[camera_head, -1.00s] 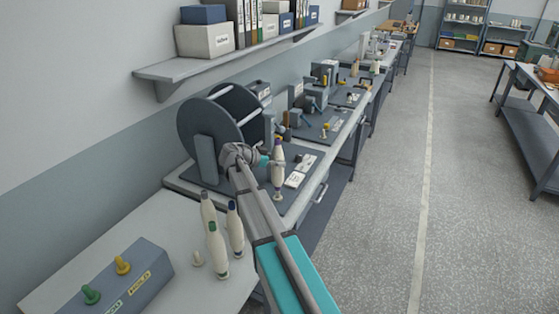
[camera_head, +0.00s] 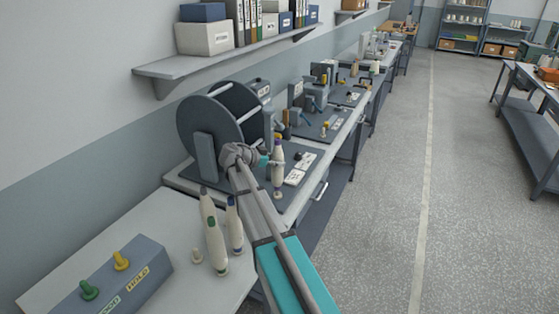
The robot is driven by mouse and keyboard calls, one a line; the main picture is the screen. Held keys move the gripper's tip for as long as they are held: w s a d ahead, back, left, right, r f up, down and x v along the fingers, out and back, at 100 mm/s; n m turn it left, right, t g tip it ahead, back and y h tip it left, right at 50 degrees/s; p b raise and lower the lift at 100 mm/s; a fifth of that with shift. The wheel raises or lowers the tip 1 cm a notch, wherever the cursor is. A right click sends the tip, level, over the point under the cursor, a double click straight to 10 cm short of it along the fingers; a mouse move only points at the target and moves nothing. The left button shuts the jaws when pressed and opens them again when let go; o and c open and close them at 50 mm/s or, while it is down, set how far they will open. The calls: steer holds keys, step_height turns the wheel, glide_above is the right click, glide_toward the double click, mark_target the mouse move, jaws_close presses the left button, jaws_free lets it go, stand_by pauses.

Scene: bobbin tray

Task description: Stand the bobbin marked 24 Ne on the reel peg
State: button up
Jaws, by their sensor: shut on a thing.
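The bobbin is upright over the front of the grey machine plate, beside the big dark reel (camera_head: 203,115). I cannot tell whether its foot touches the plate. No 24 Ne mark is readable, and no reel peg can be made out; the bobbin and my arm cover part of the plate.
A grey block (camera_head: 125,283) with green and yellow knobs and labels stands at the near left. White label cards (camera_head: 295,177) lie right of the held bobbin. A wall shelf (camera_head: 220,58) hangs above the reel.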

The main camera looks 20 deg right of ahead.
steer(key=shift+s+f+b, duration=0.3)
steer(key=shift+s+f, duration=0.05)
steer(key=shift+s, duration=0.15)
steer(key=shift+w+r+p, duration=0.2)
steer(key=shift+r+p, duration=0.05)
steer(key=shift+p, duration=0.15)
steer(key=shift+w+r+p, duration=0.3)
steer(key=shift+w+p, duration=0.15)
steer(key=shift+p, duration=0.15)
steer(key=shift+r+p, duration=0.35)
steer(key=shift+r, duration=0.05)
steer(key=shift+s, duration=0.1)
stand_by(0.3)
steer(key=shift+f+b, duration=0.65)
stand_by(0.6)
steer(key=shift+s+f+b, duration=0.2)
steer(key=shift+s+b, duration=0.3)
steer(key=shift+b, duration=0.05)
steer(key=shift+w+r+p, duration=0.15)
steer(key=shift+p, duration=0.2)
